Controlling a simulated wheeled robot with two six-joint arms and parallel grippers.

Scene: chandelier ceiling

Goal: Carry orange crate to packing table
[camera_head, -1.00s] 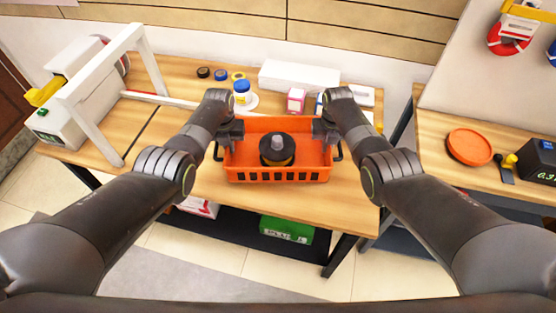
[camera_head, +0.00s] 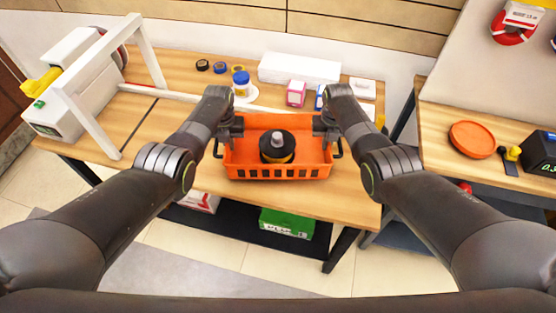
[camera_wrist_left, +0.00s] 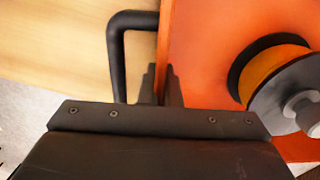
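The orange crate (camera_head: 245,172) is over the wooden table (camera_head: 345,193) in front of me, near its front edge. I cannot tell whether it touches the tabletop. A dark reel with a yellow-orange band (camera_head: 277,149) sits in it. My left gripper (camera_head: 226,143) is at the crate's left end, its fingers close together around the end wall, beside the dark handle (camera_wrist_left: 118,62); the crate wall (camera_wrist_left: 205,45) also shows in the left wrist view. My right gripper (camera_head: 328,143) is at the right end wall in the same way; its fingertips are partly hidden.
Tape rolls (camera_head: 221,67), a blue-capped jar (camera_head: 242,83), a pink box (camera_head: 296,93) and a white box (camera_head: 299,69) stand behind the crate. A white frame machine (camera_head: 80,85) is left. A second table (camera_head: 440,125) with an orange disc (camera_head: 472,139) is right, across a gap.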

